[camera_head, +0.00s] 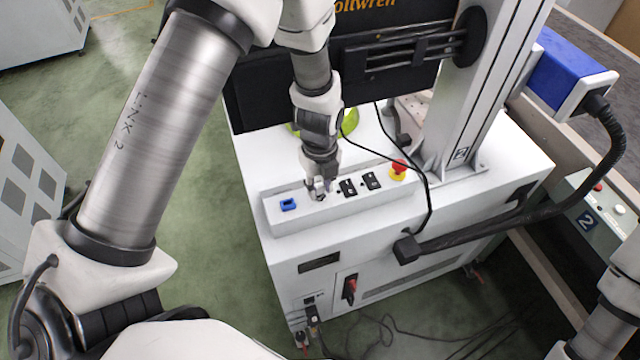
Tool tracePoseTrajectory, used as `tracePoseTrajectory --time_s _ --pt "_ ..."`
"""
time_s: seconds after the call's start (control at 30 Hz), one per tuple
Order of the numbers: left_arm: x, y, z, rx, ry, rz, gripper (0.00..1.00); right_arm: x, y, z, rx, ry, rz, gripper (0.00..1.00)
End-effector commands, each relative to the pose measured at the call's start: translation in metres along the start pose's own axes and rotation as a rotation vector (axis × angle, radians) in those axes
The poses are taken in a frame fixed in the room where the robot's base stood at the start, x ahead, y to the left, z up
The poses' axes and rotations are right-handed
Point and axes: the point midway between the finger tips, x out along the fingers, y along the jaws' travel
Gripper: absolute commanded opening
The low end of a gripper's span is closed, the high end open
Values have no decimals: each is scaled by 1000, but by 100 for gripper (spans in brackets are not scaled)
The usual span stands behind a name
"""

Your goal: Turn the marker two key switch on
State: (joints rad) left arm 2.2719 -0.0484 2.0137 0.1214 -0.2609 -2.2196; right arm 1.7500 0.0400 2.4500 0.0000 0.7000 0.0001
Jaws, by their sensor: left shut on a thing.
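My left gripper (318,189) reaches down onto the white control panel (280,224) on top of the white machine cabinet. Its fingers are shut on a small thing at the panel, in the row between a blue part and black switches. This appears to be the key switch, but the fingers hide most of it, and I cannot tell which way the key is turned. My right gripper is not in view; only part of my right arm shows at the lower right.
On the panel are a blue part (288,204), two black switches (348,188) (371,180) and a red emergency button (398,167). A black cable (424,202) hangs close by. A black monitor (390,70) stands behind. A red switch (350,287) is on the cabinet front.

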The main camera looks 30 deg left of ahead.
Motion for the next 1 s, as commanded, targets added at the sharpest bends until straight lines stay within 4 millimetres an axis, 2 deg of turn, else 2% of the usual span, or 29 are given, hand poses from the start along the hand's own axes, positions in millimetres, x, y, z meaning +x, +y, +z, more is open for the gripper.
tracePoseTrajectory --time_s 0.27,0.3,0.37,0.87,1.0 --pt "0 0 0 2 1 2 0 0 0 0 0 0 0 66" --pt "0 0 0 2 1 1 36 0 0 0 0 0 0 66" --pt "0 0 0 1 0 1 54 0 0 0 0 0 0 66" --pt "0 0 0 -2 -1 -1 54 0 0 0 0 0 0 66" --pt "-1 0 0 -63 -1 -1 54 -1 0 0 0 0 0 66"
